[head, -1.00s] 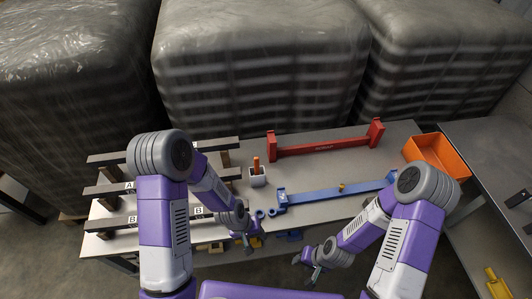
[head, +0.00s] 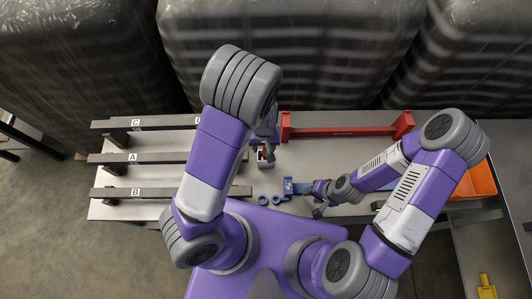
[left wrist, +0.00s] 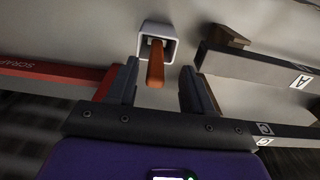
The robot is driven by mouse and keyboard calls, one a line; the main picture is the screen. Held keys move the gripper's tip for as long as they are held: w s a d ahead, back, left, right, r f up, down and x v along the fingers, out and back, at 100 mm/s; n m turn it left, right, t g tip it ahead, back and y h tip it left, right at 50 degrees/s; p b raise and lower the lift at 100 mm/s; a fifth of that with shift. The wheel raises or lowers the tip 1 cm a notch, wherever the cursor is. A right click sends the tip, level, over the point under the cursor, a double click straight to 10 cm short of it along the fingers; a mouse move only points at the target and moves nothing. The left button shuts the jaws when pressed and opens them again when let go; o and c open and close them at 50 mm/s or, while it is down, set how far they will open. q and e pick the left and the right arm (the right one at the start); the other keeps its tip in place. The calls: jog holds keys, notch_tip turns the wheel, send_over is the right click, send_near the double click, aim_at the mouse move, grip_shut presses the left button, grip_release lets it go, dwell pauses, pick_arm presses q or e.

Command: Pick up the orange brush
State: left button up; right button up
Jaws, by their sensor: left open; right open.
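The orange brush (left wrist: 155,66) stands in a white square cup (left wrist: 148,30), its handle sticking out toward the left wrist camera. In the left wrist view my left gripper (left wrist: 158,72) is open, with one finger on each side of the brush handle and a visible gap to each.
A red bracket (head: 345,131) lies at the back of the table. Dark labelled rails (head: 160,158) fill the left side. An orange bin (head: 480,180) stands at the right, partly behind my right arm.

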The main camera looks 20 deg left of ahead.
aim_at(266, 151)
pick_arm(q)
jog(key=f, duration=0.4)
jog(key=shift+w+d+f, duration=0.1)
jog(key=shift+w+d, duration=0.05)
jog(key=shift+d, duration=0.05)
jog(key=shift+c, duration=0.5)
grip_shut()
